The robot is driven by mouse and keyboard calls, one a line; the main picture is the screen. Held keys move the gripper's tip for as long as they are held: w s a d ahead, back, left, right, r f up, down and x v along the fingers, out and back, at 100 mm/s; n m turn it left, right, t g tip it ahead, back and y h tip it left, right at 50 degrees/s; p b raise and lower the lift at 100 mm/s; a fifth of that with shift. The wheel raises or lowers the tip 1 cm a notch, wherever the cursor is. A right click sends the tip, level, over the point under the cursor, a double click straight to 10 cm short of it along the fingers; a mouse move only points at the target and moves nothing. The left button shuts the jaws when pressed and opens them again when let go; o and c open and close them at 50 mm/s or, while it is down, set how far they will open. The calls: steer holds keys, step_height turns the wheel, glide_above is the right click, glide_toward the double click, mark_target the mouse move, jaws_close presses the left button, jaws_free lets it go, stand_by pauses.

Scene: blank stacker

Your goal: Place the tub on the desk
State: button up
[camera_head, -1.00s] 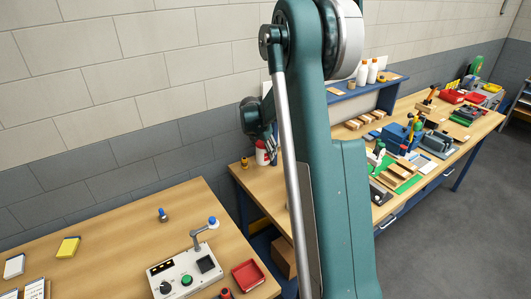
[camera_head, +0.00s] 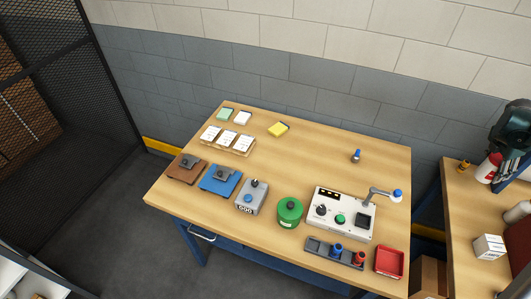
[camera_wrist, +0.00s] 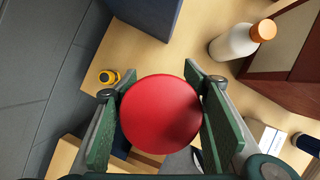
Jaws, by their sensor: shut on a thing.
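The tub is white with a red lid; it shows at the right edge of the head view (camera_head: 488,168). In the wrist view its round red lid (camera_wrist: 160,114) fills the space between the green finger pads. My gripper (camera_wrist: 160,118) is shut on the tub, one finger on each side. In the head view my dark gripper (camera_head: 502,158) partly covers the tub over the right-hand workbench (camera_head: 462,205). I cannot tell whether the tub touches the bench. The wooden desk (camera_head: 310,165) stands left of it.
The desk bears a control box (camera_head: 328,232), a green canister (camera_head: 289,212), a red tray (camera_head: 389,262), a yellow pad (camera_head: 278,129) and a small blue-topped item (camera_head: 356,156). An orange-capped bottle (camera_wrist: 235,43) stands near my gripper.

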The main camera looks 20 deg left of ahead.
steer(key=w+a+n+t+y+b, duration=0.2)
steer(key=a+n, duration=0.5)
steer(key=a, duration=4.1)
steer(key=s+a+n+b, duration=0.1)
steer(key=s+a, duration=0.5)
steer(key=a, duration=0.7)
steer(key=s+a+n+y, duration=0.1)
steer(key=s+a+n, duration=0.2)
steer(key=s+a, duration=0.4)
steer(key=s+a+n+b, duration=0.1)
steer(key=s+a, duration=0.5)
steer(key=a, duration=1.3)
steer(key=shift+s+n+t+y+b, duration=0.2)
steer(key=shift+n+t+y+b, duration=0.1)
steer(key=shift+n+y, duration=0.1)
steer(key=shift+a, duration=0.1)
glide_toward(268, 160)
steer(key=shift+w+r+b, duration=0.1)
steer(key=shift+w+b, duration=0.25)
steer(key=shift+w, duration=0.6)
steer(key=shift+f, duration=1.85)
steer(key=shift+f+b, duration=0.2)
steer(key=shift+b, duration=0.2)
